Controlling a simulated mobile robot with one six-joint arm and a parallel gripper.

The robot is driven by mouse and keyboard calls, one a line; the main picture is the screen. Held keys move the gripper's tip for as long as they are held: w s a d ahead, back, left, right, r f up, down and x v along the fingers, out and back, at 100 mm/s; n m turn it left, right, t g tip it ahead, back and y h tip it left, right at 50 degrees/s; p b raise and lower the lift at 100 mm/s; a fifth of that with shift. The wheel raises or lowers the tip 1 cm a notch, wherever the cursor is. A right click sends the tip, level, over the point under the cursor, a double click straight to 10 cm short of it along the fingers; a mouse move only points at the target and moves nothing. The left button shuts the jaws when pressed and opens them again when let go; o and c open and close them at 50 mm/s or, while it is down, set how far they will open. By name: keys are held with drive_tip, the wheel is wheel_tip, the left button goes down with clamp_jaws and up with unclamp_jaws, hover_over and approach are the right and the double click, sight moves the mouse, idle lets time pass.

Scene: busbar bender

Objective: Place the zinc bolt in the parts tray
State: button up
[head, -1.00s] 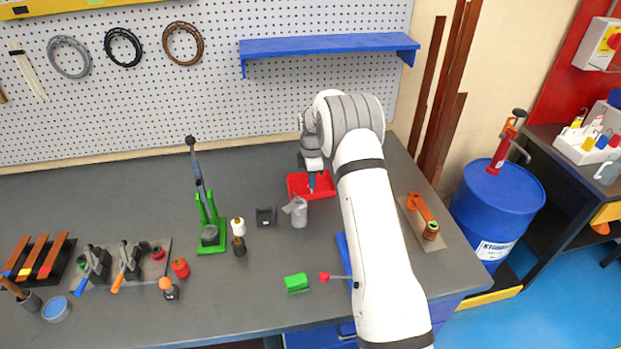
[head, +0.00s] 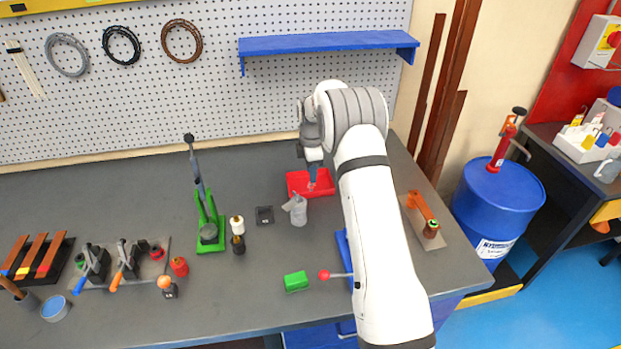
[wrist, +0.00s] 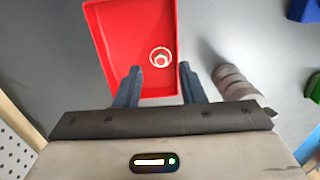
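The red parts tray (head: 297,187) lies on the bench under my gripper and fills the upper middle of the wrist view (wrist: 107,25). A small pale metal, ring-shaped piece with a hex centre, which looks like the zinc bolt (wrist: 160,57), rests on the tray floor. My gripper (wrist: 160,84) is open, its two dark fingers apart with nothing between them. The bolt lies just beyond the fingertips in the wrist view. In the head view my gripper (head: 312,181) points down over the tray, and the bolt is too small to make out clearly.
A grey canister (head: 299,213) stands close beside the tray. A small black holder (head: 265,215), a green press (head: 210,232) and a green block (head: 296,281) are on the bench. The orange-handled tool (head: 421,212) lies right of my arm.

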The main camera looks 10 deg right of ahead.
wheel_tip(320, 180, up, 9)
drive_tip(key=b, duration=0.1)
drive_tip(key=s+r+m+t, duration=0.1)
drive_tip(key=s+r+m, duration=0.4)
drive_tip(key=s+r, duration=0.4)
drive_tip(key=s+r+m+t, duration=0.1)
drive_tip(key=s+r+m, duration=0.25)
drive_tip(key=s, duration=0.75)
drive_tip(key=s+r+m+t, duration=0.15)
drive_tip(key=s+m, duration=0.35)
drive_tip(key=s, duration=0.6)
drive_tip(key=s+f+m, duration=0.3)
drive_tip(key=s+m, duration=0.1)
drive_tip(key=s, duration=0.7)
drive_tip(key=shift+s+f, duration=0.2)
drive_tip(key=shift+f, duration=0.1)
